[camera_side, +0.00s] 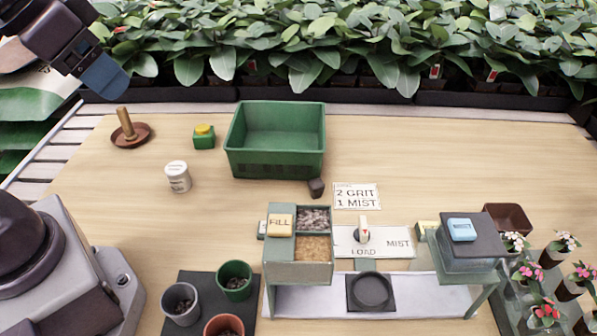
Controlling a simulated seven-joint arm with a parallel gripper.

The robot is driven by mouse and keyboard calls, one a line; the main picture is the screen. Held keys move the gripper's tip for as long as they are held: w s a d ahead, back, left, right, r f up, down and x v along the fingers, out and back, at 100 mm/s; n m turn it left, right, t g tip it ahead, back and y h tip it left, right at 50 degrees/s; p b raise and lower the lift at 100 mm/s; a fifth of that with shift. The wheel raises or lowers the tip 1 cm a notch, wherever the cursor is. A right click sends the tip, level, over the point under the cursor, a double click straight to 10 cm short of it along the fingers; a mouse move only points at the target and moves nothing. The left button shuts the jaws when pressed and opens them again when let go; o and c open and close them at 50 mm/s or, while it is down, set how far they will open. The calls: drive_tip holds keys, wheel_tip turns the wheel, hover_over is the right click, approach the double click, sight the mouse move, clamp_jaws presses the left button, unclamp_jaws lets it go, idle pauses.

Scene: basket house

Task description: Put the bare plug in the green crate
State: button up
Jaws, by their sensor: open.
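A small dark brown block (317,187), which looks like the bare plug, sits on the table just outside the front right corner of the green crate (275,165). The crate is upright, and the part of its inside that shows is empty. My gripper (108,84) is at the upper left, raised above the table and far from the plug. It is open, and nothing shows in it, though its fingers are seen edge-on.
A saucer (131,138) with a wooden peg, a green box with yellow top (204,137) and a white jar (178,177) stand left of the crate. A grit-and-mist station (297,275), pots (234,280) and flowering plants (545,312) fill the front.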

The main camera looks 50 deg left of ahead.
drive_tip(key=w+d+f+n+g+y, duration=0.15)
drive_tip(key=w+n, duration=0.25)
drive_tip(key=w, duration=0.4)
drive_tip(key=w+d+f+n+g, duration=0.2)
drive_tip(key=w+d+n, duration=0.1)
drive_tip(key=w, duration=0.6)
drive_tip(key=w+d+f+n+y, duration=0.2)
drive_tip(key=w+d+f+n, duration=0.15)
drive_tip(key=w+f, duration=0.4)
drive_tip(key=n+y, duration=0.3)
approach(316, 183)
drive_tip(key=x, duration=0.5)
drive_tip(key=shift+d+f, duration=0.1)
drive_tip(key=shift+d, duration=0.15)
drive_tip(key=x, duration=0.4)
drive_tip(key=shift+a, duration=0.4)
drive_tip(key=shift+w+a+f+t+h, duration=0.2)
drive_tip(key=shift+f+t+h, duration=0.05)
drive_tip(key=shift+f, duration=0.15)
drive_tip(key=shift+c, duration=0.4)
